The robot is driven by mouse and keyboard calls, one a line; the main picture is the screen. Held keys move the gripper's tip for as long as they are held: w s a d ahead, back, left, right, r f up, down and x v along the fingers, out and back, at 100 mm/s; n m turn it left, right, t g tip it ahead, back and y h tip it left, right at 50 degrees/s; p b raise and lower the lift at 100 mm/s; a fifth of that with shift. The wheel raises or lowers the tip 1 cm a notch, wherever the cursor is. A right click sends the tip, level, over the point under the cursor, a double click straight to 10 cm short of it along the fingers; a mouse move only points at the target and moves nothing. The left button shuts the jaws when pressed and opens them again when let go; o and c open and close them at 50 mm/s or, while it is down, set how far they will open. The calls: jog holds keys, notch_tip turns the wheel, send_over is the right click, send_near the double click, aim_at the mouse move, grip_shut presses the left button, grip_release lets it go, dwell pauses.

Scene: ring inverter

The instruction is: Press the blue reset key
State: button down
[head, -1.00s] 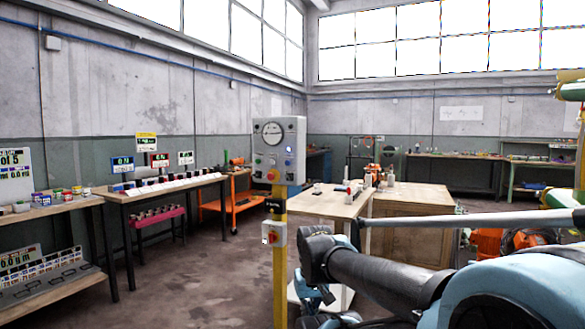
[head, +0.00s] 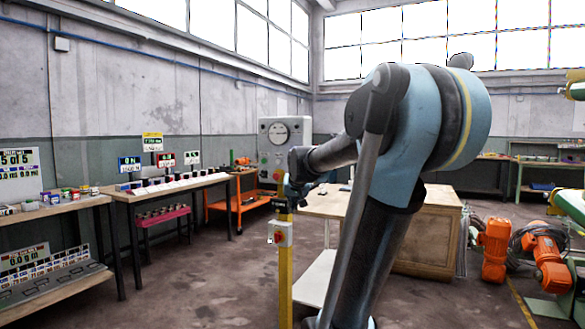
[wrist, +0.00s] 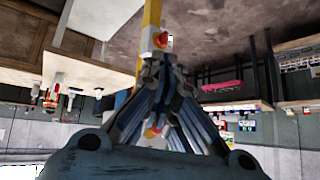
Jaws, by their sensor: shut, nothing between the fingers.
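The grey control box (head: 296,130) with a round gauge (head: 278,133) stands on a yellow post (head: 285,275). Small buttons and a red knob (head: 277,176) show on the left of its face. The blue key cannot be made out now; my arm covers the right part of the face. My gripper (head: 287,196) is in front of the box's lower part in the head view. In the wrist view, which is upside down, my gripper (wrist: 163,66) is shut and empty. Contact with the box cannot be told.
A smaller switch box with a red button (head: 279,237) sits lower on the post; its red button also shows in the wrist view (wrist: 160,40). A wooden bench (head: 425,240) stands behind my arm. Open floor (head: 200,285) lies left of the post.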

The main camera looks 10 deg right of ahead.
jog(key=w+a+r+t, duration=0.1)
jog(key=w+r+t, duration=0.1)
jog(key=w+r, duration=0.3)
jog(key=w+r+m+t, duration=0.1)
jog(key=w+r, duration=0.5)
jog(key=w, duration=0.8)
jog(key=shift+a+t, duration=0.35)
jog(key=shift+t, duration=0.05)
jog(key=shift+w+r, duration=0.1)
jog(key=w+d, duration=0.5)
jog(key=w, duration=0.2)
jog(key=shift+w+d+r, duration=0.1)
jog(key=shift+w+d, duration=0.5)
jog(key=shift+w, duration=0.1)
dwell(1.4)
jog(key=shift+s+a, duration=0.1)
jog(key=shift+s, duration=0.05)
jog(key=shift+s+a, duration=0.45)
jog(key=shift+s, duration=0.15)
jog(key=shift+s+a, duration=0.75)
jog(key=shift+s, duration=0.3)
jog(key=shift+s+a, duration=0.7)
jog(key=shift+s, duration=0.3)
